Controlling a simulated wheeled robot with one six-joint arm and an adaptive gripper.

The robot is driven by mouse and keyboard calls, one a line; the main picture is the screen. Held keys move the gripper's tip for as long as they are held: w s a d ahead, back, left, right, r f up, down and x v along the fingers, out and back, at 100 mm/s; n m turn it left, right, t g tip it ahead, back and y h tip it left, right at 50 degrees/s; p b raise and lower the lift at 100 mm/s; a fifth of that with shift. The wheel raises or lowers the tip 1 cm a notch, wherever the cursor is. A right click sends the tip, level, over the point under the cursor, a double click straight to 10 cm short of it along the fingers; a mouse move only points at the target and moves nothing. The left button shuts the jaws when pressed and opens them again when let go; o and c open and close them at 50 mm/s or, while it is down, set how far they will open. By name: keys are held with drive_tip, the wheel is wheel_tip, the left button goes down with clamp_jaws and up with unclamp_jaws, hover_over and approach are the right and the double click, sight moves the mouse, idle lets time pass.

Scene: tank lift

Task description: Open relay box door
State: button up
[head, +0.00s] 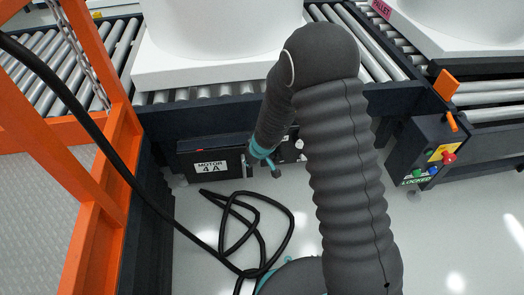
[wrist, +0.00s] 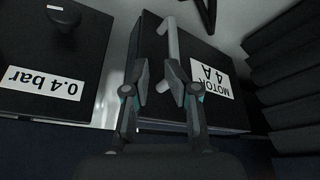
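The relay box is the dark box labelled MOTOR 4A (head: 190,167), low under the conveyor frame; its door looks shut. In the wrist view the box front (wrist: 153,40) appears upside down, with a pale grey bar handle (wrist: 172,42) beside the label. My gripper (wrist: 158,68) is open, its fingers apart in front of the box front. The right finger overlaps the lower part of the handle; I cannot tell whether it touches. In the head view my gripper (head: 262,165) is at the box's right end, and my arm hides what lies behind it.
A dark box labelled 0.4 bar (wrist: 40,85) with a black knob sits beside the relay box. A black cable (head: 245,225) lies looped on the floor below. An orange frame (head: 115,150) stands left. A control box (head: 425,150) with colored buttons is right. White tanks rest on roller conveyors above.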

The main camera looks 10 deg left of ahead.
drive_tip(key=p+v, duration=0.4)
drive_tip(key=v, duration=0.5)
drive_tip(key=shift+s+d, duration=0.15)
drive_tip(key=shift+d, duration=0.1)
idle(0.6)
drive_tip(key=shift+b, duration=0.35)
drive_tip(key=shift+r, duration=0.15)
drive_tip(key=v, duration=1.2)
idle(0.4)
